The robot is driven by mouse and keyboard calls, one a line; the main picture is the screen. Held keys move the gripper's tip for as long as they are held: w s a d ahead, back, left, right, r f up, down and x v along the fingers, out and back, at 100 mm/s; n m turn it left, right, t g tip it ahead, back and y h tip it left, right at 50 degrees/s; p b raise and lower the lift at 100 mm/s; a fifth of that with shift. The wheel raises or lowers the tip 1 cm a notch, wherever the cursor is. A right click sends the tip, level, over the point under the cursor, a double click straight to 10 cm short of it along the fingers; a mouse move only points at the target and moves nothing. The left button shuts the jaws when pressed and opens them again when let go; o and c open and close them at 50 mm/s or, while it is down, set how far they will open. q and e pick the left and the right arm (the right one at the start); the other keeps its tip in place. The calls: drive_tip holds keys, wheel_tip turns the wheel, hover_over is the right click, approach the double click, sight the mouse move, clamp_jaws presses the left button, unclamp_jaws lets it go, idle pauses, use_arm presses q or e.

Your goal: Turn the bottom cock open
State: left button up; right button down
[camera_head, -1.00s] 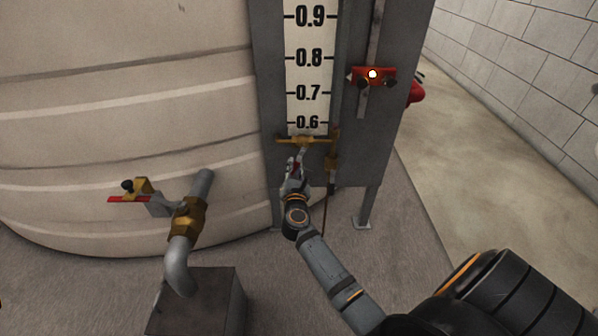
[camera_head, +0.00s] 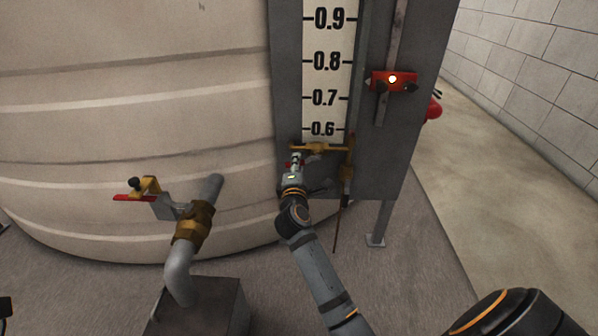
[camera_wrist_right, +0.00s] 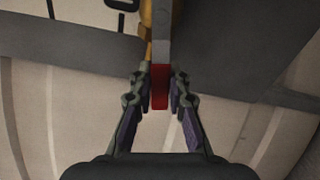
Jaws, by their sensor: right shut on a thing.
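The bottom cock is the brass fitting (camera_head: 318,148) at the foot of the level gauge, just under the 0.6 mark. Its red-tipped lever (camera_wrist_right: 160,84) hangs from a grey bar in the right wrist view, between the two fingers. My right gripper (camera_head: 294,163) is just below and left of the fitting, and the lever is mostly hidden by it in the head view. In the wrist view my right gripper (camera_wrist_right: 160,92) is closed on the red part from both sides.
A large cream tank (camera_head: 120,90) fills the left. A pipe with a brass valve (camera_head: 193,221) and red handle (camera_head: 134,197) stands at lower left. A red device with a lit lamp (camera_head: 392,80) is on the grey gauge panel. The floor on the right is clear.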

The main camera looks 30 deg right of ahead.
drive_tip(key=shift+r+m+b, duration=0.55)
drive_tip(key=shift+m, duration=0.75)
drive_tip(key=c, duration=1.3)
unclamp_jaws()
drive_tip(key=shift+r, duration=0.1)
drive_tip(key=shift+o, duration=0.2)
